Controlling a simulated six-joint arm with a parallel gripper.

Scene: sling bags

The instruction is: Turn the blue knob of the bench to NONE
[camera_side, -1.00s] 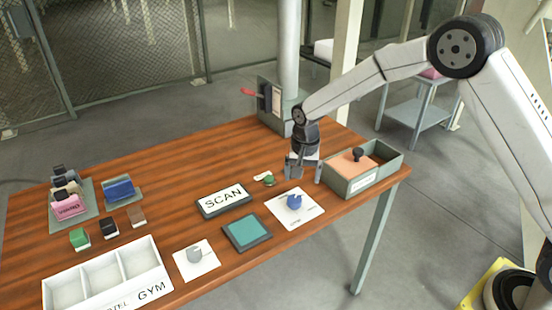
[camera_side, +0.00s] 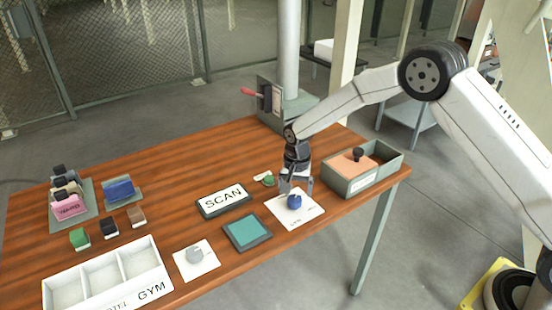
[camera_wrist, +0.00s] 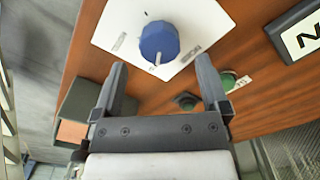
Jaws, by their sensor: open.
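The blue knob (camera_side: 294,202) stands on a white plate (camera_side: 309,214) near the front right of the bench. In the wrist view the knob (camera_wrist: 160,42) has a pale pointer line on its lower side, and the dark marks on its plate (camera_wrist: 115,22) are too small to read. My gripper (camera_side: 297,188) is open and empty, low over the bench just behind the knob. In the wrist view its two fingers (camera_wrist: 160,78) are spread wide, with the knob ahead of the gap and apart from both tips.
A grey bin (camera_side: 378,182) with an orange insert stands close right of my gripper. A green button (camera_side: 267,180) lies just left. A SCAN sign (camera_side: 223,200), a teal pad (camera_side: 247,232) and a grey knob (camera_side: 195,254) are further left. A red-handled lever box (camera_side: 268,98) stands behind.

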